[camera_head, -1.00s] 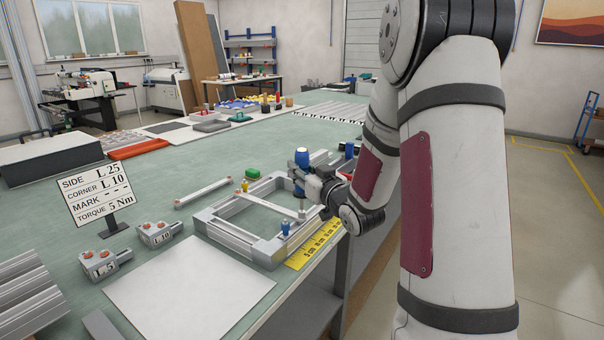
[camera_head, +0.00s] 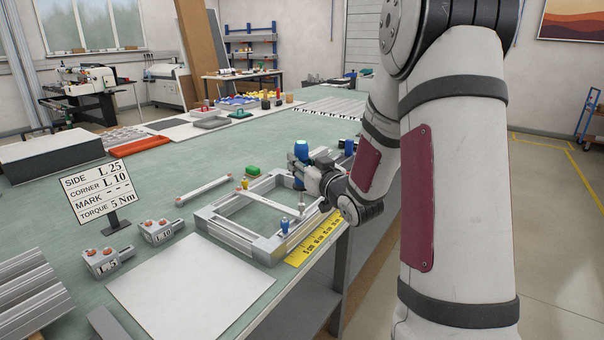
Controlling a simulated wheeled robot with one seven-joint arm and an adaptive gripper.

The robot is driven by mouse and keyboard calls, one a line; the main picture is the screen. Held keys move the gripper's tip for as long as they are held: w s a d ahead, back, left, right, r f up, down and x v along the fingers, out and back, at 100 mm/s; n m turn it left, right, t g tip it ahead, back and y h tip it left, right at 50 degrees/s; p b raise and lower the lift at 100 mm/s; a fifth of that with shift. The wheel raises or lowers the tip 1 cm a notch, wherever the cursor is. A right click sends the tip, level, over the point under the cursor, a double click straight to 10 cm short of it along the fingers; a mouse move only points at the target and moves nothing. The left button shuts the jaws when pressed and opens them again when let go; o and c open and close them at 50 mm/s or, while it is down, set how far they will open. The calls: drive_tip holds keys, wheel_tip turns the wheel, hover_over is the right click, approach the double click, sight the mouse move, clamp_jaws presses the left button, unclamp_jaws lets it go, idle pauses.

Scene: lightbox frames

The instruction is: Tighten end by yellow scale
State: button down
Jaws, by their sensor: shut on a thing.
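A light metal frame (camera_head: 230,237) lies flat on the green bench, with a bar (camera_head: 272,205) across its opening. The yellow scale (camera_head: 314,242) lies along the frame's near right side, by the bench edge. My gripper (camera_head: 303,176) is shut on an upright tool with a blue handle (camera_head: 301,151), above the bar's end by the yellow scale. The tool's thin shaft points down toward that end. I cannot tell whether its tip touches a screw. A small yellow piece (camera_head: 245,184) is at the bar's far end.
A sign (camera_head: 98,192) reads side L 25, corner L 10, torque 5 Nm. Blocks marked L 5 (camera_head: 106,264) and L 10 (camera_head: 160,233) stand left of the frame. A white sheet (camera_head: 188,285) lies in front.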

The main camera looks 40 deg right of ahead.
sight(305, 153)
drive_tip(key=shift+r+p, duration=0.8)
drive_tip(key=shift+r, duration=0.8)
drive_tip(key=shift+s, duration=0.1)
